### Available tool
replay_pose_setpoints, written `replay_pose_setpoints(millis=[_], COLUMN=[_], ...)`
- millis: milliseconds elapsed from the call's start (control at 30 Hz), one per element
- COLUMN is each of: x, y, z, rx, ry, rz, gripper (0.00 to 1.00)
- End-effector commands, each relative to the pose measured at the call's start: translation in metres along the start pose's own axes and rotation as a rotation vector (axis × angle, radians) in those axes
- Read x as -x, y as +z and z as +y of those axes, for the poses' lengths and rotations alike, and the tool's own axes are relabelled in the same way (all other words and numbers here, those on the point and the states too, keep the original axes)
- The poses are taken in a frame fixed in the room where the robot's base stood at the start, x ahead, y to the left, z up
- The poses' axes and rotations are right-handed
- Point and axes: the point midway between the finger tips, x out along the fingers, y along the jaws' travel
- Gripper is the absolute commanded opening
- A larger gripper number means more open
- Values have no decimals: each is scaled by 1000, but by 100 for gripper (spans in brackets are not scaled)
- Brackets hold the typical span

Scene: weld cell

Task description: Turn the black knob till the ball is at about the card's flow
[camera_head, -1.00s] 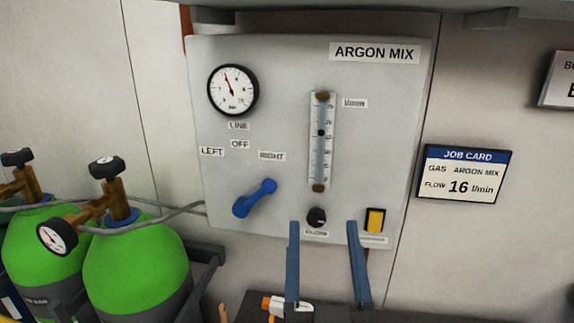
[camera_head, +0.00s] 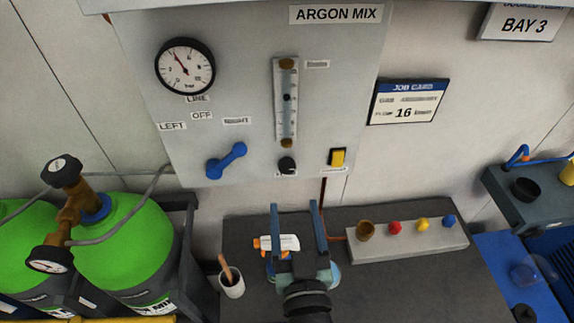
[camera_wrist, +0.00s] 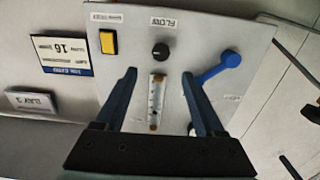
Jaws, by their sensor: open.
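The black knob (camera_head: 287,165) sits low on the grey ARGON MIX panel (camera_head: 240,105), under the flow tube (camera_head: 285,120). It also shows in the wrist view (camera_wrist: 160,50), beside the FLOW label. The dark ball (camera_head: 287,97) is somewhat above the tube's middle; the scale figures are too small to read. The job card (camera_head: 408,101) at the right shows flow 16 l/min. My gripper (camera_head: 295,205) is open and empty, its blue fingers pointing up below the knob. In the wrist view its fingertips (camera_wrist: 159,74) stand on either side of the tube, apart from the knob.
A blue lever (camera_head: 226,161) is left of the knob and a yellow switch (camera_head: 337,157) right of it. Below are a bench (camera_head: 410,285) with a white spray bottle (camera_head: 277,243), a cup (camera_head: 231,284) and a block (camera_head: 410,245) with coloured caps. Green cylinders (camera_head: 125,250) stand left.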

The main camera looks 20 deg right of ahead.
Motion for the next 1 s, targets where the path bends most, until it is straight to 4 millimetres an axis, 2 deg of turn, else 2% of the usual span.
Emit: replay_pose_setpoints(millis=[33,300,500,700,1000], x=[-10,-56,-82,-93,-94], y=[-4,-4,-2,-1,-1], z=[0,0,0,0,0], rx=[-1,-1,-1,-1,-1], ry=[0,-1,-1,-1,-1], rz=[2,3,2,1,0], gripper=[71,71,71,71,71])
